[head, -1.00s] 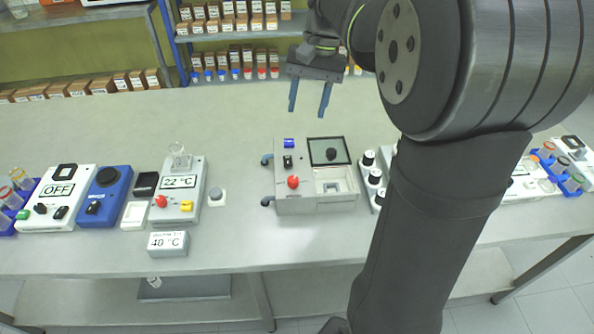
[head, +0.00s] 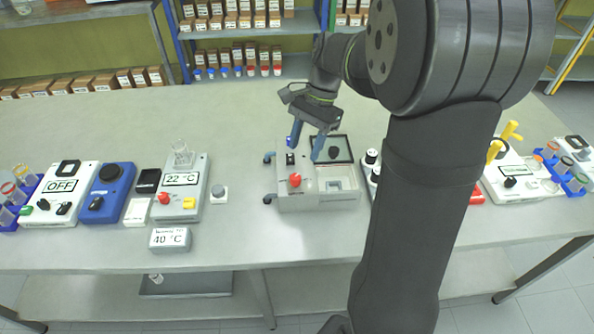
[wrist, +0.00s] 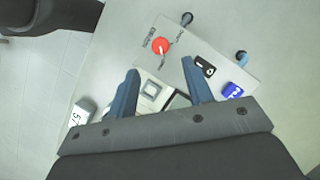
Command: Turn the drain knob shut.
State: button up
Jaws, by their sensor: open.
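A grey-white box (head: 318,201) stands on the bench at the middle. A round red knob (head: 295,180) sits on its front left; it also shows in the wrist view (wrist: 160,46), with a pale line across it and small labels beside it that I cannot read. I cannot tell for sure that it is the drain knob. My gripper (head: 304,149) is open and empty above the box, behind the red knob in the head view. In the wrist view its blue fingers (wrist: 160,67) are spread, with the red knob just beyond the gap between the tips.

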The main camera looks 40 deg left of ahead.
aim_at(296, 176)
jog(key=x, duration=0.8)
jog(key=shift+c, duration=0.5)
jog(key=c, duration=0.9)
jog(key=shift+r, duration=0.1)
